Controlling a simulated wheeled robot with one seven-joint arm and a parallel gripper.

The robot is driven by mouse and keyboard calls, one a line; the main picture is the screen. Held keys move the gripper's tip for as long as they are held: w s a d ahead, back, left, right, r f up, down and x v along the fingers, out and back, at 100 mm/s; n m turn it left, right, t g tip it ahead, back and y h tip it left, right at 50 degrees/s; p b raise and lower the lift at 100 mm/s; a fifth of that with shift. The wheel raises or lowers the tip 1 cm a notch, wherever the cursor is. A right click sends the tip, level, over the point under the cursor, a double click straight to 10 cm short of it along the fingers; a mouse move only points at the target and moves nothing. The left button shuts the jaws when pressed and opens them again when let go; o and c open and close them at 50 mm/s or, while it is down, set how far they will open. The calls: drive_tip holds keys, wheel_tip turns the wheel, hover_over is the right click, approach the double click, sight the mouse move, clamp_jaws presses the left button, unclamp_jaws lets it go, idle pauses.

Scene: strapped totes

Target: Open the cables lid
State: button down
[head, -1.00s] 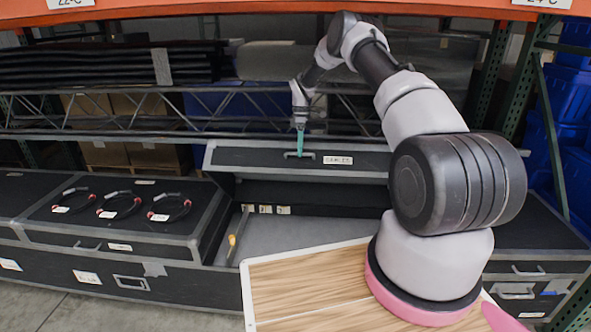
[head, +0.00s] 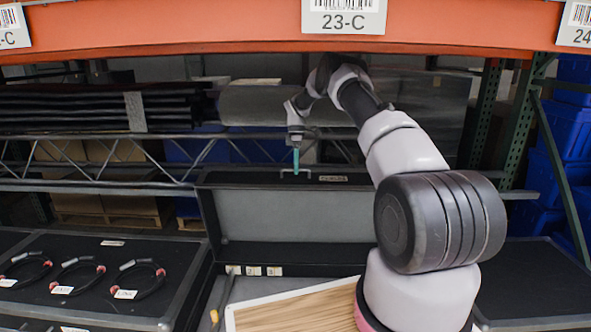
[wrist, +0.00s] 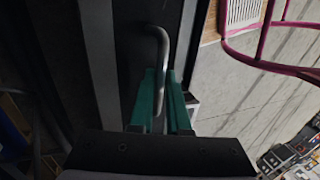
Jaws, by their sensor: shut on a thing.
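The cables lid (head: 290,216) is a black case lid with a grey inner face. In the head view it stands raised at the back of its case, its inner face toward me. Its label (head: 333,178) shows along the top edge, too foreshortened to read. My gripper (head: 296,168) is at the lid's top edge, by the handle (head: 296,173). In the wrist view the green fingers (wrist: 163,112) are shut on the grey bar handle (wrist: 160,50). The lower part of the case is partly hidden by the wooden board and my arm.
A closed black case (head: 90,275) at left carries several coiled cables (head: 78,274). A wooden-topped board (head: 295,308) lies in front of the open case. An orange shelf beam (head: 200,32) crosses above my arm. Metal trussing (head: 100,160) runs behind the lid.

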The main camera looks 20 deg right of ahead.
drive_tip(key=shift+s+f, duration=0.1)
drive_tip(key=shift+f, duration=0.15)
drive_tip(key=c, duration=0.9)
unclamp_jaws()
drive_tip(key=shift+r, duration=0.1)
drive_tip(key=v, duration=1)
drive_tip(key=shift+w+r, duration=0.2)
drive_tip(key=shift+r, duration=0.15)
